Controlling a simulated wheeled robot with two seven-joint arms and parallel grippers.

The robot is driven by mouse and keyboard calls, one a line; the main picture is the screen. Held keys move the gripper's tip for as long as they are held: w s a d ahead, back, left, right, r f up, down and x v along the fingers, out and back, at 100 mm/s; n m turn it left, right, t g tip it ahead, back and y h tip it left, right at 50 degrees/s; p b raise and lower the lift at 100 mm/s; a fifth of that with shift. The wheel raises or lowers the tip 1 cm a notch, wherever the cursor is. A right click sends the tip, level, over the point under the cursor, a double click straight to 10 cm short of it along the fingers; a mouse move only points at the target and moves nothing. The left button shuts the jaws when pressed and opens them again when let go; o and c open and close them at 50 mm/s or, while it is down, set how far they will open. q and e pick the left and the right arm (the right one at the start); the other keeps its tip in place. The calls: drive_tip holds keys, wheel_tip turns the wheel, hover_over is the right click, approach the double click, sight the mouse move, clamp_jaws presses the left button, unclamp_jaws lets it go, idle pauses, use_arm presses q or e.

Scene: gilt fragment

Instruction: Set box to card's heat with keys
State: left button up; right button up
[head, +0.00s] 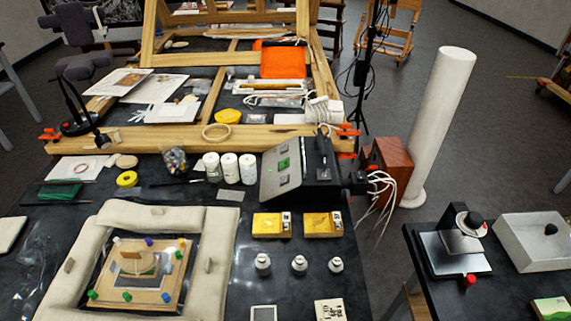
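A dark box (315,172) with a sloping grey front panel (282,168) stands at the right part of the black table. The panel carries a small green display (284,163) and pale square keys above and below it. The reading is too small to make out. A tool with a dark handle rests on top of the box. A pale card (329,311) with dark marks lies at the bottom edge, partly cut off, and its text is not legible. Neither of my grippers shows in the head view.
Two yellow packs (322,224) and several small metal bottles (299,264) stand before the box. White jars (229,168) stand left of it. Sandbags (218,255) surround a gilt fragment (138,272). White cables (378,190) hang at the right edge. A side table (410,245) stands right.

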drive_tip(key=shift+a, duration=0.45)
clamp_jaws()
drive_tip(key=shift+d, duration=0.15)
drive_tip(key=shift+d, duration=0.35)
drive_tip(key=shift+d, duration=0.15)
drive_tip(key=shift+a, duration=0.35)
